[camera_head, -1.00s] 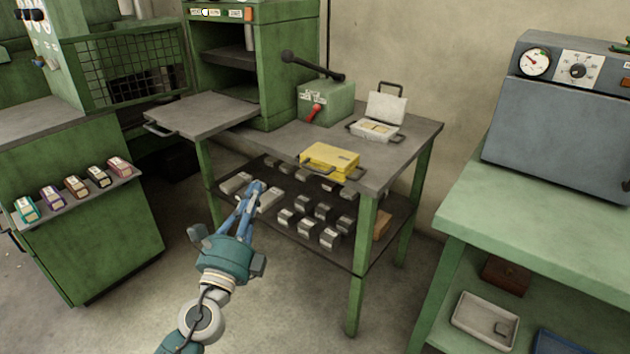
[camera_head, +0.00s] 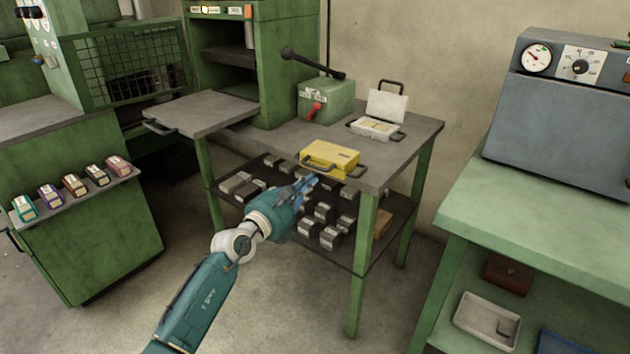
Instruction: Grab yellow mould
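The yellow mould (camera_head: 329,155) is a closed, case-like block with dark handles. It lies near the front edge of the grey-topped table (camera_head: 408,152). My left gripper (camera_head: 312,181) is just below and in front of the mould, close to the table's front edge. Its blue fingers point up and to the right, toward the mould. They look close together and partly overlap in this view, so I cannot tell whether they are open or shut. I cannot tell whether they touch the mould's handle. My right gripper is not in view.
An open pale mould (camera_head: 374,127) and a green box with a red-handled lever (camera_head: 326,98) stand behind on the table. Several grey blocks (camera_head: 330,237) fill the lower shelf. A green bench (camera_head: 540,215) stands right. The floor in front is clear.

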